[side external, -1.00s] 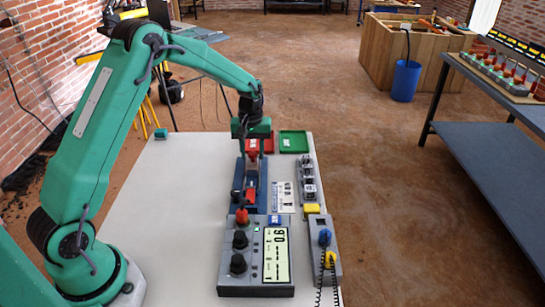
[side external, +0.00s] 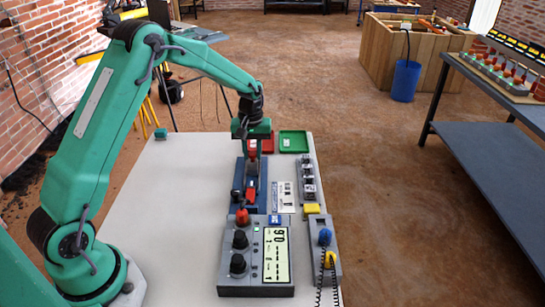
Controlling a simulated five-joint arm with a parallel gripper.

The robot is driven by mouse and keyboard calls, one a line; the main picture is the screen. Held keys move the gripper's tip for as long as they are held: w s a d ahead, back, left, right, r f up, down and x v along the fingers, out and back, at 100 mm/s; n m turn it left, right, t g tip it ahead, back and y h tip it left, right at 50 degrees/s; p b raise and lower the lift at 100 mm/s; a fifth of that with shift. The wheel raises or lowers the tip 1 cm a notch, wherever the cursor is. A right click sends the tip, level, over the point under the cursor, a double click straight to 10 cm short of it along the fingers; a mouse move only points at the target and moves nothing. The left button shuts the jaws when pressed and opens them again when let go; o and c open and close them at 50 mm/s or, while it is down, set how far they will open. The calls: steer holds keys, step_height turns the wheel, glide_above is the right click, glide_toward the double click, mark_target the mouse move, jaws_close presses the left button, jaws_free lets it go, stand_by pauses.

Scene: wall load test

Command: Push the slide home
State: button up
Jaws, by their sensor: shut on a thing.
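My gripper (side external: 252,150) reaches down over the far end of a narrow dark-blue fixture (side external: 237,203) on the pale table. It is shut on a small red part (side external: 252,157) at the top of this fixture. The fingertips and their contact are too small to see clearly. A second red part (side external: 251,194) sits lower on the fixture, on its near side. I cannot tell which part is the slide, or how far in it sits.
A grey control box (side external: 228,290) with black knobs and a lit display stands nearest. A grey strip with clips (side external: 308,180) and a box with blue and yellow plugs (side external: 325,250) line the right. The table's left is mostly clear.

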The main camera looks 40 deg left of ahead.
steer(key=shift+s+d, duration=1.55)
stand_by(0.6)
steer(key=o, duration=0.7)
steer(key=shift+r, duration=0.2)
step_height(320, 180, up, 7)
steer(key=shift+f, duration=0.15)
stand_by(1.0)
stand_by(0.3)
